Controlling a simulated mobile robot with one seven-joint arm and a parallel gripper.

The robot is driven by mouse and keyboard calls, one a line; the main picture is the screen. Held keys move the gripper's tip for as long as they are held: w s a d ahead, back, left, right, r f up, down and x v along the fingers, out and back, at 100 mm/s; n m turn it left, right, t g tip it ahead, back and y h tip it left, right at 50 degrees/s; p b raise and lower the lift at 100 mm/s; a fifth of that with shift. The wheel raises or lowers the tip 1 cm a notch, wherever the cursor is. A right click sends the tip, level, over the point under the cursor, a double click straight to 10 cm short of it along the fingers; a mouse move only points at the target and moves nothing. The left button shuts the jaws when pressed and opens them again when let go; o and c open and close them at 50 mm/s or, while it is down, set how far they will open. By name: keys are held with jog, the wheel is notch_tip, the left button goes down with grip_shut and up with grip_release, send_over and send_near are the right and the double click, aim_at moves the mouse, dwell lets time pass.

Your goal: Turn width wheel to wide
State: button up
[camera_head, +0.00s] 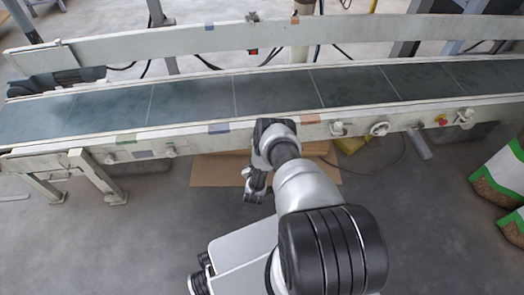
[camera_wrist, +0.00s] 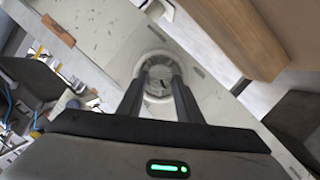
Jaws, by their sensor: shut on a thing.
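In the wrist view, a round pale-grey wheel (camera_wrist: 157,68) is set on a whitish, scuffed panel. My gripper (camera_wrist: 160,80) is shut on this wheel, with one dark finger at its left side and one at its right. The head view shows my arm reaching to the near side of the conveyor, where the arm covers the gripped wheel. I cannot read any wide or narrow marking or tell the wheel's setting.
The conveyor (camera_head: 192,103) runs across the head view with a pale side rail. A spoked handwheel (camera_head: 379,129) and a red button (camera_head: 441,118) are on its near side, to the right. Green-and-white pellet bags (camera_head: 504,173) stand at the right edge. The grey floor is open at lower left.

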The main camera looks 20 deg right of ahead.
jog(key=n, duration=0.1)
jog(key=n+h, duration=0.1)
jog(key=n, duration=0.1)
jog(key=n+h, duration=0.1)
jog(key=shift+f+n+t, duration=0.25)
jog(key=shift+n+t, duration=0.05)
dwell(0.4)
jog(key=o, duration=1)
jog(key=shift+o, duration=0.2)
jog(key=shift+a, duration=0.1)
